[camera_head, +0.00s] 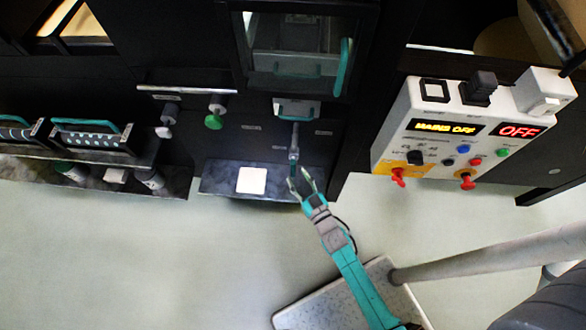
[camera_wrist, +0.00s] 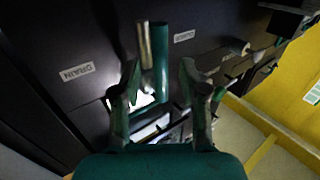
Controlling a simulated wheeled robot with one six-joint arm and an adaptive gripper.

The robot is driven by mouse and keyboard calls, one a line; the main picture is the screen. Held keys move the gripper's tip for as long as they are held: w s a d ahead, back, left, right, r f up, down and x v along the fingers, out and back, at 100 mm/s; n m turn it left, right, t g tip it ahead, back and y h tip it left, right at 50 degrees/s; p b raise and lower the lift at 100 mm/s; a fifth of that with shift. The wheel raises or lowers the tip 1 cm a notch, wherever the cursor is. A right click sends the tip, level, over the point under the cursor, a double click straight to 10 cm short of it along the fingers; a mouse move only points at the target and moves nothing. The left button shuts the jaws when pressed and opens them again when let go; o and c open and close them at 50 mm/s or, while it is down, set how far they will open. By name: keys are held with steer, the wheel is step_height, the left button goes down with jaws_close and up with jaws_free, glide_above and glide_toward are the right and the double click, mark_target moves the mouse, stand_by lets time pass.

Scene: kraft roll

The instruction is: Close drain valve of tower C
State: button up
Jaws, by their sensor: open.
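My gripper (camera_head: 301,183) is open at the lower front of the dark centre unit. A grey rod-like lever (camera_head: 294,143) hangs just above its fingertips, below a pale part with a teal handle (camera_head: 297,108). In the wrist view, my gripper (camera_wrist: 164,92) has its fingers spread. A pale metal rod (camera_wrist: 145,42) and a teal bar (camera_wrist: 161,60) stand beyond, in line with the gap between them. I cannot tell whether they touch. A label reading DRAIN (camera_wrist: 76,72) is on the dark panel left of them. Which tower this is cannot be read.
A white control box (camera_head: 470,130) at right shows MAINS OFF and OFF, with red knobs. A dark ledge with a white square (camera_head: 252,180) lies left of my gripper. A green knob (camera_head: 213,121) hangs further left. The pale floor (camera_head: 200,260) in front is clear.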

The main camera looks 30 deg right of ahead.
mark_target(294, 172)
steer(key=shift+w, duration=1.9)
steer(key=shift+c, duration=0.2)
jaws_close()
